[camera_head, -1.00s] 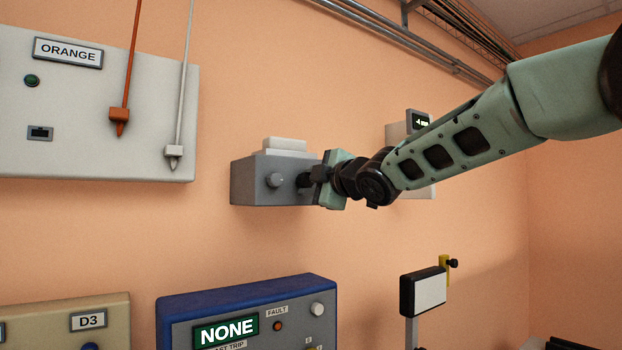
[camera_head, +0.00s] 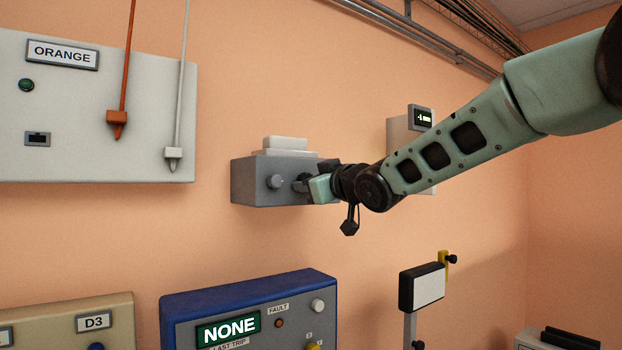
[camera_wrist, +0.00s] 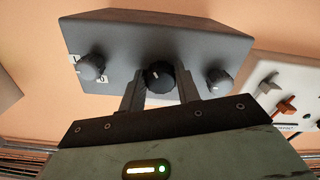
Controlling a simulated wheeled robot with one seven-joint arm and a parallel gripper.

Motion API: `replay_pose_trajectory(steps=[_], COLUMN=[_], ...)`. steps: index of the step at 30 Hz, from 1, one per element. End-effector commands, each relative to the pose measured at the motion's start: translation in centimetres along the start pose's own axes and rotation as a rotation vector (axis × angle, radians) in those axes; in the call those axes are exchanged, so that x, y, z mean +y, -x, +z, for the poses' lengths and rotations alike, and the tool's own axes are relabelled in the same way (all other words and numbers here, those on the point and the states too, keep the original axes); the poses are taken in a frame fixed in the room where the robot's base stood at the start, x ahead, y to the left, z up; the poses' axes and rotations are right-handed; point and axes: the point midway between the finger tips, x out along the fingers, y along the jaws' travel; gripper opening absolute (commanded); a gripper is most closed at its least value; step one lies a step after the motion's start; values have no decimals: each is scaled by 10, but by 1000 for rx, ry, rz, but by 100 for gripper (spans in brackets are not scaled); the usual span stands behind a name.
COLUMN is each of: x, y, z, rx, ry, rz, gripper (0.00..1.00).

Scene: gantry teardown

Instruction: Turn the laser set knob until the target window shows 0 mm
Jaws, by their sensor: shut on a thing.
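A grey box (camera_head: 252,182) on the wall carries three knobs on its face in the wrist view. My gripper (camera_wrist: 160,92) is shut on the middle dark knob (camera_wrist: 159,75), with one finger on each side of it; a white pointer line shows on the knob. The other two knobs, one by a white label (camera_wrist: 91,67) and one at the other side (camera_wrist: 219,80), are free. In the head view my gripper hides part of the box's right side. A small dark window (camera_head: 422,118) on a pale wall unit shows a lit reading in mm, seemingly -4, too small to be sure.
A white panel (camera_head: 75,155) with an orange and a white hanging plug is left of the box. A blue-framed unit (camera_head: 245,295) reading NONE stands below. A white plate on a stand (camera_head: 428,290) is at lower right.

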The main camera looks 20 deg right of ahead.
Motion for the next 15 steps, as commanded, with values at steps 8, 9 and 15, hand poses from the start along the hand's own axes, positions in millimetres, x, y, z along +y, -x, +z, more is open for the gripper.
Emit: replay_pose_trajectory(steps=[8, 9, 15], x=[-1, -1, -1], y=[0, 0, 0], z=[1, 1, 2], rx=[-6, -6, -7], ry=[-235, -264, -381], rz=[0, -1, 1], gripper=[10, 10, 10])
